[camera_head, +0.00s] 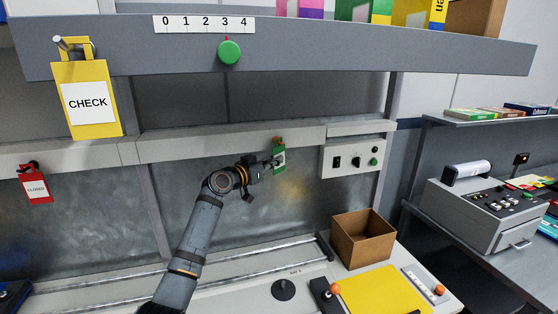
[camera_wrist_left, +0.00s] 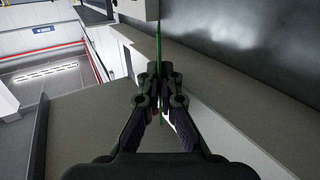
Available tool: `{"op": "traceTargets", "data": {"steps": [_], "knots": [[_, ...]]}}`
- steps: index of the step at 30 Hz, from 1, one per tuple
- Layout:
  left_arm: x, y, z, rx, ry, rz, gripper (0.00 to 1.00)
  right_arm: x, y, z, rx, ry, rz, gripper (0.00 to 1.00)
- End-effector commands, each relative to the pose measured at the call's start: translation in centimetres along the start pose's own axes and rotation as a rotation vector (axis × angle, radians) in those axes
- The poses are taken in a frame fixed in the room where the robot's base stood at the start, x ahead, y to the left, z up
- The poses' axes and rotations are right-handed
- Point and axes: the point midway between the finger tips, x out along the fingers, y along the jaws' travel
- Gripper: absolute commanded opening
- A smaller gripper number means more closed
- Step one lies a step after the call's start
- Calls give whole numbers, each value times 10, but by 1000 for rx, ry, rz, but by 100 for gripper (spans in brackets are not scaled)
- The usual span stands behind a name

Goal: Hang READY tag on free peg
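A small green tag (camera_head: 279,158) with a white label stands in front of the grey rail, left of the switch box. Its writing is too small to read. My left gripper (camera_head: 273,163) is shut on it; the wrist view shows the tag (camera_wrist_left: 159,50) edge-on between the fingertips (camera_wrist_left: 160,78). A red-orange spot (camera_head: 277,139) shows at the tag's top; I cannot tell whether a peg passes through the tag. A yellow CHECK tag (camera_head: 88,103) hangs from a peg at upper left. A red CLOSED tag (camera_head: 36,187) hangs from a dark peg at far left. My right gripper is out of view.
A switch box (camera_head: 350,159) is close to the right of the tag. An overhead beam (camera_head: 330,45) with a green knob (camera_head: 229,52) runs above. An open cardboard box (camera_head: 363,241) and a yellow sheet (camera_head: 383,291) are below. A grey console (camera_head: 485,215) stands at right.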

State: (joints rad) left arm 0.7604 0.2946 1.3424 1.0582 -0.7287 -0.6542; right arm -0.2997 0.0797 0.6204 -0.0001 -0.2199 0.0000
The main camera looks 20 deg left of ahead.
Motion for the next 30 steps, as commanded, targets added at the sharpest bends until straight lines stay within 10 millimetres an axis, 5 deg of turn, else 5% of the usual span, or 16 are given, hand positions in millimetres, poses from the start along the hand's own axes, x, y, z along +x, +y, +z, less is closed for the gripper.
{"op": "traceTargets", "data": {"steps": [30], "knots": [[-8, 13, -6, 1, 0, 0, 0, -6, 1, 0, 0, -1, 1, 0]]}}
